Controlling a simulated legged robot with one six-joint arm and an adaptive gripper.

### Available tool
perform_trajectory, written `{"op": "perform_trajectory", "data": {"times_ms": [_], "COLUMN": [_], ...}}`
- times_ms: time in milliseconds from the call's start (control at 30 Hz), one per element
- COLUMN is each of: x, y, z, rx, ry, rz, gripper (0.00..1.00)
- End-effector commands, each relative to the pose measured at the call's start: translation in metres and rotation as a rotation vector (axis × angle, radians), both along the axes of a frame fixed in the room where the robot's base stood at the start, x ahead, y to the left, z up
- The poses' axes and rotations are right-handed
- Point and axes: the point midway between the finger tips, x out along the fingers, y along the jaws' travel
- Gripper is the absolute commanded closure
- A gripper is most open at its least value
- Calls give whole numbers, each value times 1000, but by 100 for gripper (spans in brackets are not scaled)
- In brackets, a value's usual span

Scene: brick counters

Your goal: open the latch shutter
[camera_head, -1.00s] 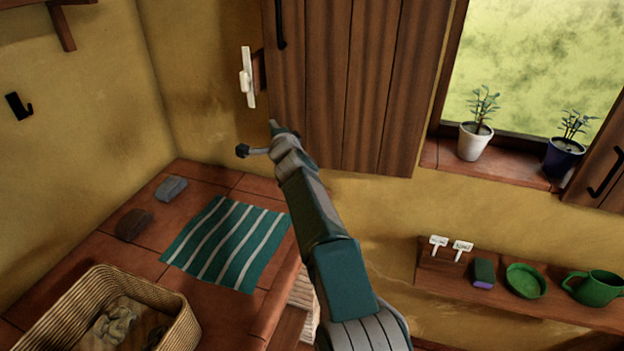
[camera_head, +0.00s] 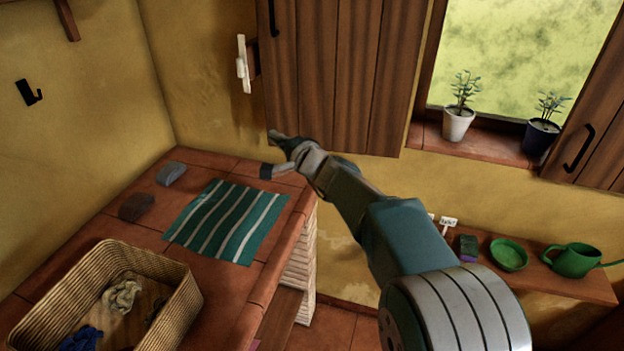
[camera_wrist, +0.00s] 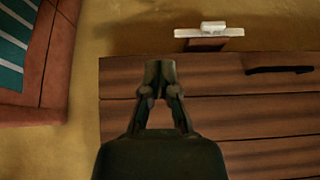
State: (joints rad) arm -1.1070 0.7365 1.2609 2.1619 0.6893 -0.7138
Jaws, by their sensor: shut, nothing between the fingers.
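The wooden shutter (camera_head: 340,85) is a panel of dark brown upright planks beside the window, and it also fills much of the wrist view (camera_wrist: 225,115). A black handle (camera_head: 276,18) is near its left edge and also shows in the wrist view (camera_wrist: 280,69). A white latch (camera_head: 243,65) sits just beyond the shutter's left edge, upright, over a small wooden block; it also shows in the wrist view (camera_wrist: 209,31). My gripper (camera_head: 270,152) is near the shutter's lower left corner, below the latch. In the wrist view its fingertips (camera_wrist: 160,68) are together and empty, in front of the planks.
The tiled counter (camera_head: 270,270) below holds a striped cloth (camera_head: 228,220) and a wicker basket (camera_head: 190,290). A second shutter (camera_head: 595,140) with a black handle is at right. Potted plants (camera_head: 458,125) stand on the sill. A low shelf (camera_head: 560,285) holds a green watering can.

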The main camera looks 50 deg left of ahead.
Motion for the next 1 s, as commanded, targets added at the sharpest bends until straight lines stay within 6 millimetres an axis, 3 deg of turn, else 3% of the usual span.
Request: {"op": "perform_trajectory", "data": {"times_ms": [667,1000], "x": [-4,7], "y": [-109,-165], "z": [0,-2], "rx": [0,-4], "ry": [0,-1], "rz": [1,-6], "gripper": [100,100]}}
